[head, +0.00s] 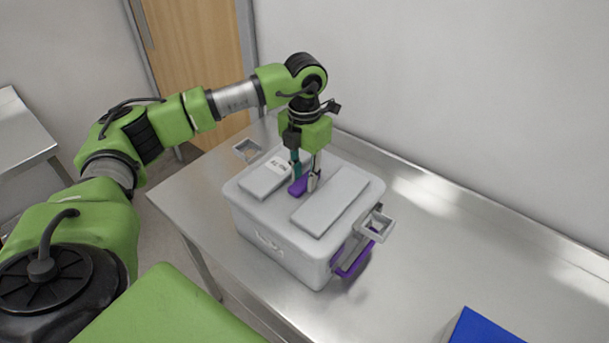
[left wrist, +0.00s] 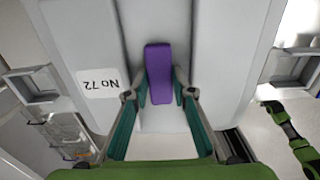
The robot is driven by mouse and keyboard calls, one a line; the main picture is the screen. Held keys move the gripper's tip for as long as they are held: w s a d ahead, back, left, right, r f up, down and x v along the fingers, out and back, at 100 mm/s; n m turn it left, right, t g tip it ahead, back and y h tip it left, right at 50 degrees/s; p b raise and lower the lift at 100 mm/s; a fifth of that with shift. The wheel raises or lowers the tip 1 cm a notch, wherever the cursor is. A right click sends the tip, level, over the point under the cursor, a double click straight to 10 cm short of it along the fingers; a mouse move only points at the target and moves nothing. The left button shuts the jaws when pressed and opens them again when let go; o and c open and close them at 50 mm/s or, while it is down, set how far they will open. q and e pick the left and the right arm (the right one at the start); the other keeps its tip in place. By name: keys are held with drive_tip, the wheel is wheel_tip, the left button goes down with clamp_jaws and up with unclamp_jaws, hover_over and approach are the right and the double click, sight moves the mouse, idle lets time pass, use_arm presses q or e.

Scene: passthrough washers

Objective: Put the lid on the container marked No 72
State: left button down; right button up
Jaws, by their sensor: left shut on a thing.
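The white container (head: 275,246) stands on the metal table, with its white lid (head: 330,202) on top. I see no clear gap between them in the head view. The lid has two raised panels, a No 72 label (head: 280,164) and a purple grip (head: 298,187) in the middle. The label (left wrist: 98,83) and the purple grip (left wrist: 158,72) also show in the left wrist view. My left gripper (head: 304,184) points down over the lid, its fingers shut on the purple grip from both sides. My right gripper is not in view.
Grey square brackets stick out at the back left (head: 247,150) and right (head: 375,223) of the container. A purple piece (head: 353,258) hangs on its right side. A blue object (head: 484,328) lies at the lower right. The metal table (head: 470,240) is clear between.

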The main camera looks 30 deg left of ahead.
use_arm(q)
drive_tip(key=shift+f+b, duration=0.45)
drive_tip(key=shift+f, duration=0.1)
idle(0.4)
drive_tip(key=c, duration=1.6)
unclamp_jaws()
drive_tip(key=shift+c, duration=0.2)
drive_tip(key=shift+f, duration=0.1)
drive_tip(key=o, duration=0.4)
drive_tip(key=shift+o, duration=0.2)
drive_tip(key=shift+r+p, duration=2.15)
drive_tip(key=shift+r, duration=1.4)
